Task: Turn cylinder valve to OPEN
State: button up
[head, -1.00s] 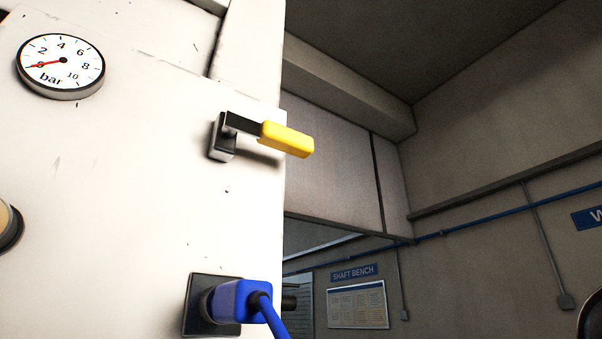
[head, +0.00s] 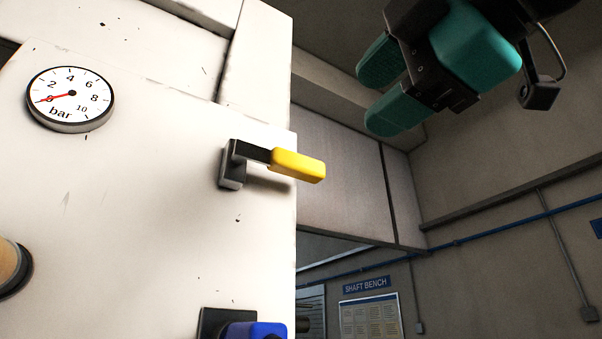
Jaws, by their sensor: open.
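The valve handle (head: 298,165) has a yellow grip on a dark lever, mounted on a white panel (head: 130,210). The lever points right and slightly down. No OPEN marking is legible. A round pressure gauge (head: 70,97) on the panel has its red needle near 0 bar. My gripper (head: 375,92), with teal fingers, is at the upper right, above and right of the handle in the picture. It is open, with nothing between its fingers, and apart from the handle.
A blue plug (head: 252,331) sits in a dark socket below the handle, partly cut off by the frame. A tan round part (head: 12,266) sticks out at the left edge. The panel's right edge lies just behind the yellow grip. A SHAFT BENCH sign (head: 367,284) is on the far wall.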

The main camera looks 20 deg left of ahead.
aim_at(305, 161)
jog(key=p+x, duration=0.5)
jog(key=x, duration=0.9)
jog(key=shift+w+a, duration=0.25)
jog(key=shift+a, duration=0.2)
